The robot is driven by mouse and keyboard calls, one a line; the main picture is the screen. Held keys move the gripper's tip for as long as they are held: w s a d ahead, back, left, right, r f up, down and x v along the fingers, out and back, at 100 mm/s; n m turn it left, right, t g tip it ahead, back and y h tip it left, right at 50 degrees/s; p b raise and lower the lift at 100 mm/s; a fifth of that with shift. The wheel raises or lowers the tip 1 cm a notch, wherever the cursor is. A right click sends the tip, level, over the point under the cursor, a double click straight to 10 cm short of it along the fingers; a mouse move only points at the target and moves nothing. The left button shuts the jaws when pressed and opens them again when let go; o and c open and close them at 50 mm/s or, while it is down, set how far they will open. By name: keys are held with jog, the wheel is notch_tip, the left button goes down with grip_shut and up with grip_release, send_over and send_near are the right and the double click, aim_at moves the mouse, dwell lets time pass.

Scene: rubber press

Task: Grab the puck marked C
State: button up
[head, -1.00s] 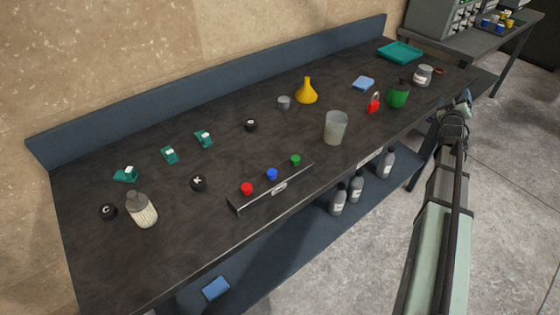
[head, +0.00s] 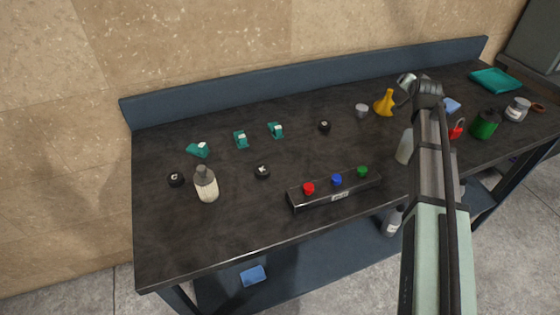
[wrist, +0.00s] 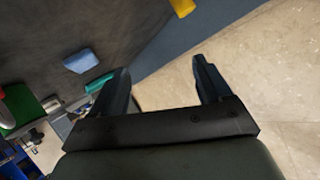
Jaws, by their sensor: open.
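The puck marked C (head: 176,179) is a small black disc with a white letter, lying on the dark bench top at the far left. A white bottle with a grey top (head: 206,184) stands just right of it. Another black puck with a white mark, seemingly K, (head: 262,171) lies further right, and a third black puck (head: 324,127) lies further back. My gripper (wrist: 165,82) is open and empty in the wrist view, with the wall and bench beyond its fingers. In the head view my arm reaches over the right part of the bench, far from the C puck.
Several teal clips (head: 241,140) lie behind the pucks. A box with red, blue and green buttons (head: 335,190) sits near the front edge. A yellow funnel (head: 385,103), grey cup (head: 362,110) and translucent beaker (head: 405,147) stand near my arm. The bench's left front is clear.

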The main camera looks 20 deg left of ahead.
jog(key=s+a+m+g+y, duration=0.15)
jog(key=s+a, duration=0.25)
jog(key=a, duration=0.6)
jog(key=s+a+m+g+y, duration=0.15)
jog(key=s+a, duration=0.25)
jog(key=a, duration=0.5)
jog(key=m+g+h, duration=0.1)
jog(key=m+g, duration=0.3)
jog(key=g, duration=0.8)
send_near(175, 177)
jog(key=a+f, duration=0.2)
jog(key=shift+s+a+f, duration=0.1)
jog(key=shift+s+f, duration=0.05)
jog(key=shift+f, duration=0.2)
jog(key=shift+d+x, duration=0.15)
jog(key=shift+x, duration=0.75)
jog(key=shift+d+x, duration=0.2)
jog(key=shift+x, duration=0.7)
jog(key=shift+d+x, duration=0.15)
jog(key=shift+x, duration=0.75)
jog(key=shift+s+f, duration=0.15)
jog(key=shift+c, duration=0.3)
jog(key=c, duration=1.1)
